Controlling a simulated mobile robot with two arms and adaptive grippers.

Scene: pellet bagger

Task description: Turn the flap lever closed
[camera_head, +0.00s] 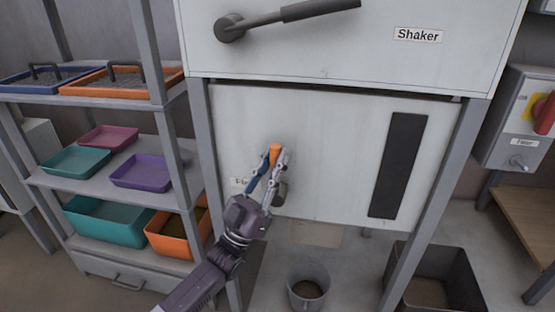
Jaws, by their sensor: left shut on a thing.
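The flap lever (275,151) shows as a short orange handle on the white panel under the shaker. Its dark hub (280,193) is partly hidden behind my gripper. My left gripper (272,161) is shut on the orange handle, with one finger on each side of it. The handle points upward above the hub. The label beside it is mostly covered by my gripper. My right gripper is not in view.
A grey bucket (308,286) stands on the floor below the panel. A dark bin (437,279) stands at the lower right. A shelf rack (112,183) with colored trays is close on the left. A long shaker lever (287,18) is above.

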